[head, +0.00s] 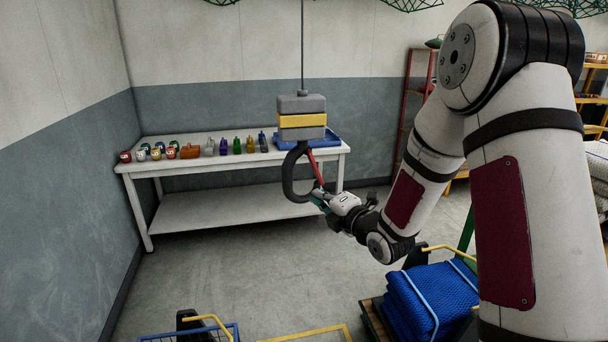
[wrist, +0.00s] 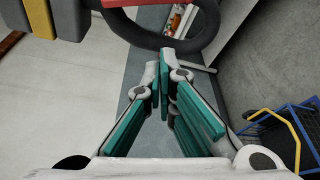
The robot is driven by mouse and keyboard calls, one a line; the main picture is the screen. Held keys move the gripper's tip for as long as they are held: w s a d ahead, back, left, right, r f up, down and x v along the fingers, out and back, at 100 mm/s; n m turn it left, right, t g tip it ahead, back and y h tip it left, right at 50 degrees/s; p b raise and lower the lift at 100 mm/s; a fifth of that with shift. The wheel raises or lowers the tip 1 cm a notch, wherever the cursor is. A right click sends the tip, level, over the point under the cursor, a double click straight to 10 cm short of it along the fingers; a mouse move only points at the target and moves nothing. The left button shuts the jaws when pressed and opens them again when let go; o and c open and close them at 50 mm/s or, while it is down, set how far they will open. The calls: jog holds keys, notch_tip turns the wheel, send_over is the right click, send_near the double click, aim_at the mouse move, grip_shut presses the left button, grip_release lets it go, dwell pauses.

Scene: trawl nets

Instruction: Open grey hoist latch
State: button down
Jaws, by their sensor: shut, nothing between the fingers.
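The hoist block (head: 302,104) is grey with a yellow band and hangs on a thin cable in the head view. A dark, thick hook (head: 288,178) curves below it. A narrow red latch (head: 315,165) slants down from the block across the hook's right side; whether its lower end touches the hook is unclear. My gripper (head: 319,198) is shut and empty at the hook's lower right, close to the latch's lower end. In the wrist view, my teal-padded fingers (wrist: 166,62) meet just below the dark hook (wrist: 200,30). A red strip (wrist: 125,3) shows at the top edge there.
A white table (head: 240,163) behind the hoist carries several coloured items and a blue tray (head: 325,138). A stack of blue netting (head: 430,300) lies on a pallet at the lower right. A blue-and-yellow wire basket (head: 190,333) stands at the front. Floor between is clear.

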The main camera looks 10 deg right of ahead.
aim_at(315, 168)
jog(key=shift+s+a+n, duration=0.2)
jog(key=shift+a+n, duration=0.1)
jog(key=shift+n, duration=0.1)
jog(key=shift+w, duration=0.15)
jog(key=x, duration=0.9)
jog(key=shift+w+a+p, duration=0.15)
jog(key=shift+w+p, duration=0.05)
jog(key=shift+p, duration=0.1)
jog(key=d, duration=0.1)
jog(key=d+r+p, duration=0.1)
jog(key=d, duration=0.1)
jog(key=shift+w+d+r, duration=0.15)
jog(key=shift+d, duration=0.2)
